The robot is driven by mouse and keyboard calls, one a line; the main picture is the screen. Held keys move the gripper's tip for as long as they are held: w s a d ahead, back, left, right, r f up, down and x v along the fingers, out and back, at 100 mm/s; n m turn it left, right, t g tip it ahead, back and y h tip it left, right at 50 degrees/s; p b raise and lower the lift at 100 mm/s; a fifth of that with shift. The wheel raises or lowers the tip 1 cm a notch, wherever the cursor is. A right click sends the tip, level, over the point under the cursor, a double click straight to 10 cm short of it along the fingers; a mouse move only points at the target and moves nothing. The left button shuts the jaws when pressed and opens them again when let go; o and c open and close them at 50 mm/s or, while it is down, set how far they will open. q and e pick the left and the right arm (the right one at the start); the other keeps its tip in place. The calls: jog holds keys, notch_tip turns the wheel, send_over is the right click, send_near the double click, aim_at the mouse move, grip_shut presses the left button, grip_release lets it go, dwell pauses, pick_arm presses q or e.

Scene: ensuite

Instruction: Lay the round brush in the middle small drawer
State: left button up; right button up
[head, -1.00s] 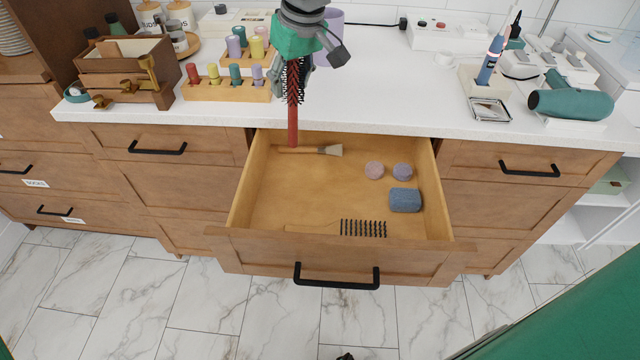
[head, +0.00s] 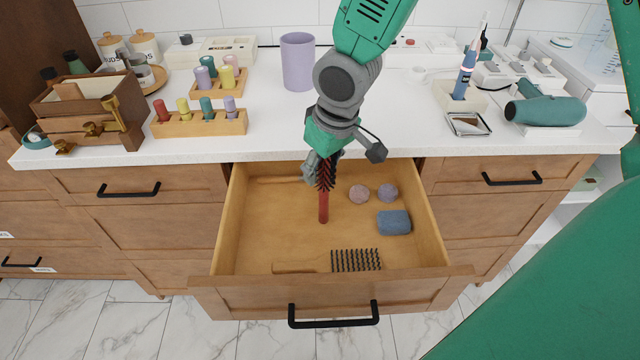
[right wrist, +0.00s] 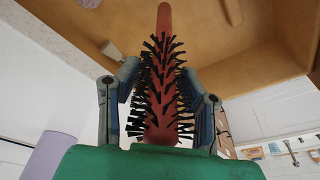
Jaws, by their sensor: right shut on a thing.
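The round brush (head: 323,205) has a red handle and black bristles. My right gripper (head: 322,165) is shut on its bristled part, and the handle points down over the open middle small drawer (head: 270,245). In the right wrist view the fingers hold the bristles of the round brush (right wrist: 162,90) from both sides, with the handle pointing away. I cannot tell whether the handle tip touches the drawer floor. My left gripper is not in view.
The drawer's left and middle floor is bare. The white counter edge (head: 200,157) lies behind.

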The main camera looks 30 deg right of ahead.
aim_at(318, 183)
jog(key=f, duration=0.2)
jog(key=f+b, duration=0.1)
jog(key=shift+s+a+f, duration=0.1)
jog(key=shift+a+f, duration=0.1)
jog(key=shift+a, duration=0.05)
jog(key=shift+a+r, duration=0.15)
jog(key=shift+a, duration=0.15)
jog(key=o, duration=1.2)
jog(key=shift+d+f, duration=0.2)
jog(key=shift+c, duration=0.2)
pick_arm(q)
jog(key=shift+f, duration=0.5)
pick_arm(e)
jog(key=shift+d, duration=0.25)
